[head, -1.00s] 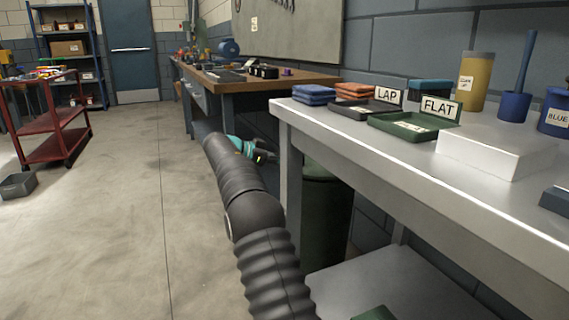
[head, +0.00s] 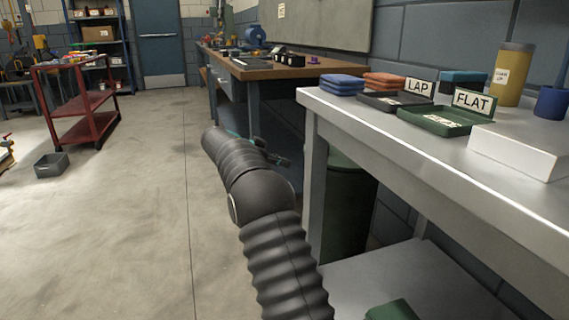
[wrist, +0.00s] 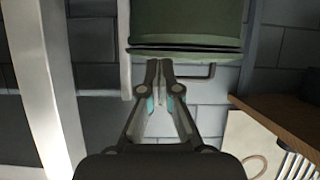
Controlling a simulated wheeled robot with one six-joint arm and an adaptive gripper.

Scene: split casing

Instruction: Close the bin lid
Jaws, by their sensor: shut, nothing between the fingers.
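The dark green bin (head: 345,215) stands on the floor beyond the grey bench's leg, partly hidden by the leg and bench top. In the wrist view the bin (wrist: 187,20) hangs from the top edge, as that picture is upside down. A thin green band (wrist: 190,53) runs along its rim, with a bent dark bar beside it. I cannot tell whether this band is the lid or how far the lid is open. My gripper (wrist: 159,68) is shut and empty, its fingertips close to the band; contact is unclear. In the head view my arm mostly hides it.
The grey bench (head: 440,165) carries green and dark trays, folded cloths and a white block, with a lower shelf (head: 390,275) beneath. A wooden workbench (head: 262,72) stands behind. A red cart (head: 85,100) and grey box (head: 51,165) are at left. Open floor lies between.

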